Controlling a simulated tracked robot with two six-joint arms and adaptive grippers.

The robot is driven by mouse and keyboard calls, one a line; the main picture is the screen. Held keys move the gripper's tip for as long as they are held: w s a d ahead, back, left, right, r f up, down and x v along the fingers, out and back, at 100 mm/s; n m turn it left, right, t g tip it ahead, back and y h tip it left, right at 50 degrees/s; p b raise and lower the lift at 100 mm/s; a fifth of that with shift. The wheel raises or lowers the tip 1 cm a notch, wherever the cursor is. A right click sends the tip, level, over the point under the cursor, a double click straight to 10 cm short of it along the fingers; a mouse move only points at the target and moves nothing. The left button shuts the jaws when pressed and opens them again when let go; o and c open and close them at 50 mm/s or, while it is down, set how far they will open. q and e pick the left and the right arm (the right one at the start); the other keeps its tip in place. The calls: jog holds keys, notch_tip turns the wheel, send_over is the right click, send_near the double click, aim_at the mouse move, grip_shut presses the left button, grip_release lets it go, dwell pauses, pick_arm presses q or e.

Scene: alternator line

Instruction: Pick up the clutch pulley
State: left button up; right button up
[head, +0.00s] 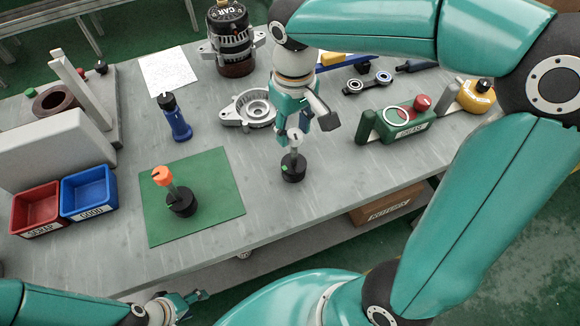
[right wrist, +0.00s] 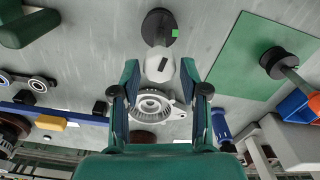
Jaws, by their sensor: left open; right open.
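A black-based part with a green mark, a grey stem and a white top (head: 293,168) stands on the bench; it also shows in the right wrist view (right wrist: 160,28). A similar part with an orange top (head: 181,203) stands on the green mat (head: 222,176). I cannot tell for sure which is the clutch pulley. My right gripper (head: 298,128) is open, above the white-topped part. In the right wrist view its fingers (right wrist: 158,76) stand on either side of the white top, with no clear contact. My left gripper (head: 196,297) is open and empty near the bench's front edge.
A metal housing (head: 250,108) lies beside the right gripper, with an alternator (head: 231,45) behind. A blue tool (head: 178,122) stands left of it. Red (head: 37,207) and blue (head: 88,192) bins are at left, a green grease holder (head: 398,122) at right.

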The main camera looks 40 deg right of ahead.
aim_at(293, 149)
jog(key=shift+s+f, duration=0.1)
jog(key=shift+f, duration=3.3)
jog(key=shift+c, duration=0.2)
grip_shut()
